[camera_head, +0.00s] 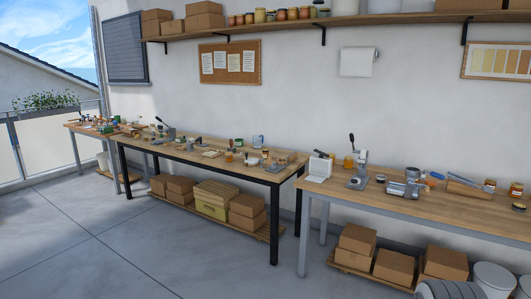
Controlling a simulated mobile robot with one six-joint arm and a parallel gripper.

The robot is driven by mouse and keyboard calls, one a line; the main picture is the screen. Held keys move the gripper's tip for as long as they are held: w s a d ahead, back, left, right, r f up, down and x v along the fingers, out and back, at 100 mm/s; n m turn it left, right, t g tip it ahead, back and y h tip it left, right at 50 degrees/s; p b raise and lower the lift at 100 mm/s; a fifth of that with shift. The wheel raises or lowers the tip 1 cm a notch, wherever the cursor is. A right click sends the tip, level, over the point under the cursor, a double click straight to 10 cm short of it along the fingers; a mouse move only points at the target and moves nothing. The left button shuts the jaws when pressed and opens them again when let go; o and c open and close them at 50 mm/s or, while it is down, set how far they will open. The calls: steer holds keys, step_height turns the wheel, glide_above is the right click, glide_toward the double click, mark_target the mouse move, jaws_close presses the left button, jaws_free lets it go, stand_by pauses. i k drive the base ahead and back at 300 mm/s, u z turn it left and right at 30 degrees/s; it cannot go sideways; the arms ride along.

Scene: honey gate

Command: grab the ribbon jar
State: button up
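I cannot tell which jar is the ribbon jar, as no ribbon can be made out at this distance. Several small jars (281,14) line the high wall shelf. More small items on the middle table are too small to name surely. My gripper is not in view.
The right table (430,208) also holds a white box-like device (318,167), metal tools and a tilted wooden piece (470,187). The middle table (190,155) is crowded. The floor (150,240) at front left is clear.

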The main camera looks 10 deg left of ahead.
mark_target(229, 155)
steer(key=i, duration=1.2)
steer(key=u, duration=1.35)
steer(key=i, duration=1.5)
steer(key=z, duration=0.65)
steer(key=k, duration=0.4)
steer(key=u, duration=0.75)
steer(key=i, duration=1.65)
steer(key=u, duration=0.25)
